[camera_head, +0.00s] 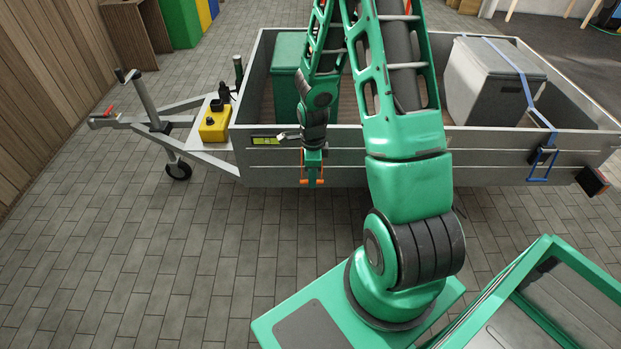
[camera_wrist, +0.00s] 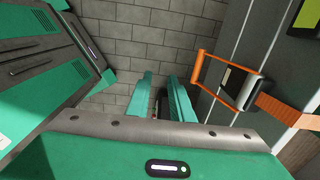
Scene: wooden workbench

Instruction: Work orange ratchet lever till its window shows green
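The orange ratchet lever (camera_wrist: 204,72) is a U-shaped handle on a grey ratchet body (camera_wrist: 246,88) on the trailer's side wall, right of my gripper in the wrist view. A dark panel shows on the ratchet; I cannot make out any green in it. An orange strap (camera_wrist: 285,110) runs from the ratchet to the lower right. My gripper (camera_wrist: 162,100) has two green fingers with a gap between them, empty, pointing at the paving and apart from the lever. In the head view my gripper (camera_head: 313,178) is in front of the trailer wall, with bits of orange beside it, mostly hiding the ratchet.
The grey trailer (camera_head: 405,172) carries a green box (camera_head: 286,60) and a grey box (camera_head: 490,85) under a blue strap (camera_head: 525,85) with its own ratchet (camera_head: 543,160). A yellow object (camera_head: 214,124) sits by the drawbar. The paving (camera_head: 210,250) in front is clear.

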